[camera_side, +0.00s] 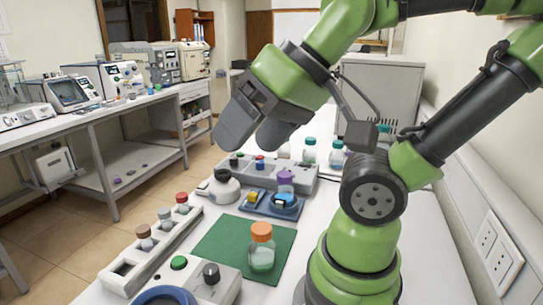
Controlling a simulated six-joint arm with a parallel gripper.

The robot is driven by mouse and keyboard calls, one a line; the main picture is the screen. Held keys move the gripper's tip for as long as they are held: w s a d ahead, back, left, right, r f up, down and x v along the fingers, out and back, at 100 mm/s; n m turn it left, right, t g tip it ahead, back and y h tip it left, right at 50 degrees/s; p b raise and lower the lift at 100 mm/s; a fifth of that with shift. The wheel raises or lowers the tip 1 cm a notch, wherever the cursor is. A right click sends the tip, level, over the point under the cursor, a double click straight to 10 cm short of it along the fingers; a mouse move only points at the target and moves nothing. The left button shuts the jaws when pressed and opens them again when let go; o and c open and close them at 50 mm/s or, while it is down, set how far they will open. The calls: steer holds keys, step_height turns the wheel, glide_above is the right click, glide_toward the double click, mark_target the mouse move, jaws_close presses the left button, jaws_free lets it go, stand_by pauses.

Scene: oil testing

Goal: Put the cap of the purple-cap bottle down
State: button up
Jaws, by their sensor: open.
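A purple cap (285,176) shows at the back of the near bench, just behind a small blue round device. A pale purple-tinted body (285,188) shows directly below it; I cannot tell whether the cap is screwed on or only resting there. My gripper (252,143) is above and to the left of the cap, tilted downward. Its two dark fingers are apart, with nothing visible between them.
An orange-capped bottle (262,254) stands on a green mat (218,243). A rack (152,246) with several capped vials is at left. A white flask-like device (223,188) with a black top stands behind the mat. Teal-capped bottles (309,152) stand further back.

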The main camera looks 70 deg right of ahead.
steer(key=m+g+h, duration=0.5)
steer(key=m+h, duration=0.1)
steer(key=m, duration=0.1)
glide_toward(285, 174)
steer(key=shift+x, duration=4.55)
steer(key=c, duration=1.1)
